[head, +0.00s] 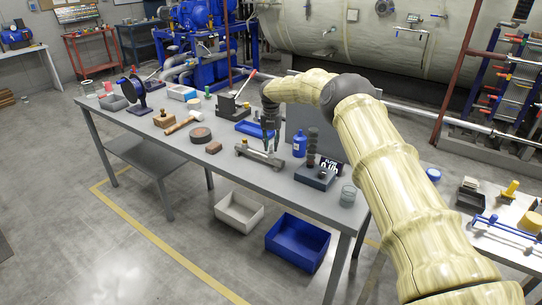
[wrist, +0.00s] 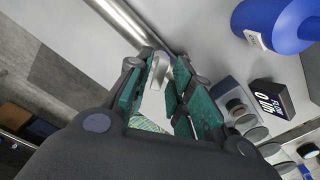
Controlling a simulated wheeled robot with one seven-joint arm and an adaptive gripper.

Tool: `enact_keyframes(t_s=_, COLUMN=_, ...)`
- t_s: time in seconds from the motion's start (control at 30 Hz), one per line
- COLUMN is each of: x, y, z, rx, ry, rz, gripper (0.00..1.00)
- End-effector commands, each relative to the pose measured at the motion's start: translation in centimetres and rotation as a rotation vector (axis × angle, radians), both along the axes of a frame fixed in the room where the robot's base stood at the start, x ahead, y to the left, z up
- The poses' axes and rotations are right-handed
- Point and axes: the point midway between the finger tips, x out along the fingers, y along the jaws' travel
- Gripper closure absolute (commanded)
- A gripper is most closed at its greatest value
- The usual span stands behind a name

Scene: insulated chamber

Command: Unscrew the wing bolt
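My gripper (head: 268,143) points down at a grey metal fixture (head: 258,157) near the front edge of the grey bench. In the wrist view my gripper (wrist: 164,78) has its two green-padded fingers apart. A pale, shiny metal piece (wrist: 157,78) shows between them and looks like a wing of the wing bolt. I see no clear contact between it and the pads. The bolt's lower part is hidden by the fingers, and in the head view the bolt is too small to make out.
A blue tray (head: 254,130) lies behind.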

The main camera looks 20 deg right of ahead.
Motion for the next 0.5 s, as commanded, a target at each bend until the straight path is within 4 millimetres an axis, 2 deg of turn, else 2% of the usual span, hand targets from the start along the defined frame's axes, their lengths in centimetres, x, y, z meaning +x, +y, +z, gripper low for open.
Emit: enact_keyframes(t_s=0.5, x=0.0, y=0.0, z=4.5, rx=0.0, ry=0.0, rz=0.0, gripper=0.78)
